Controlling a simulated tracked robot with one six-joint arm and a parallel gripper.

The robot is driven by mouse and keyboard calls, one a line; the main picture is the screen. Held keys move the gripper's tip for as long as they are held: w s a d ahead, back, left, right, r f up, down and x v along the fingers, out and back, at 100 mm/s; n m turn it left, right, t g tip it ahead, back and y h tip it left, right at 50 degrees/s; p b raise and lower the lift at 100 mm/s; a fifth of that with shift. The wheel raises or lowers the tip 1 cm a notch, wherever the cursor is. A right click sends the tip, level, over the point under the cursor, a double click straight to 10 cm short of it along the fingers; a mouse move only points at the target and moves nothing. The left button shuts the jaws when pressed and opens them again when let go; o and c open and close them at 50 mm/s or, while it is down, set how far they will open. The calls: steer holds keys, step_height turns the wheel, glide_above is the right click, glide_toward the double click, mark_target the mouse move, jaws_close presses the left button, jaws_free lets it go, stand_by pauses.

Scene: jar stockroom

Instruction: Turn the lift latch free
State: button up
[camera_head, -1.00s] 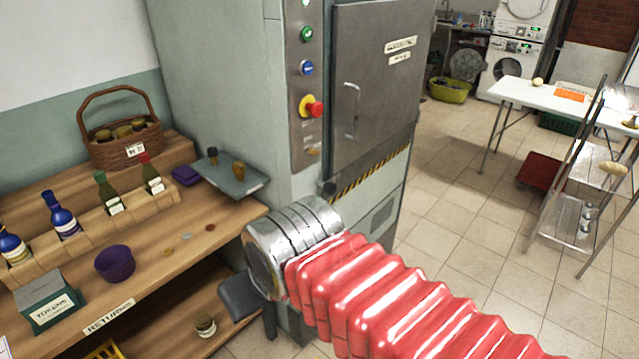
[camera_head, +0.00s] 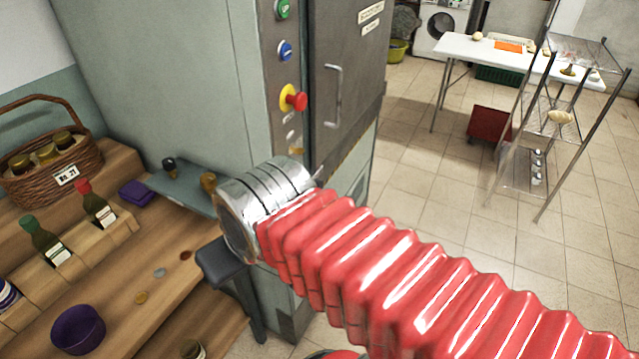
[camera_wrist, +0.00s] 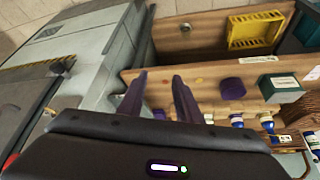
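The lift is a tall grey-green cabinet (camera_head: 160,80) with a dark metal door (camera_head: 345,90) and an upright handle (camera_head: 334,95). A control panel beside the door bears a green button, a blue button and a red knob on yellow (camera_head: 293,98). I cannot make out the latch for certain; my arm covers the cabinet front below the panel. My gripper (camera_head: 235,285) hangs beyond the silver wrist, partly hidden, in front of the cabinet's lower left. In the wrist view its two dark fingers (camera_wrist: 158,85) stand apart with nothing between them. The cabinet (camera_wrist: 85,45) lies left of them there.
A wooden counter (camera_head: 125,285) at left holds a basket (camera_head: 50,165), bottles, a purple bowl (camera_head: 78,329) and a grey tray (camera_head: 185,188). A wire rack (camera_head: 560,90), white table (camera_head: 520,58) and red cart (camera_head: 490,124) stand at right. Tiled floor between is open.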

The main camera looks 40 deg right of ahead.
steer(key=shift+w, duration=0.2)
steer(key=shift+o, duration=0.4)
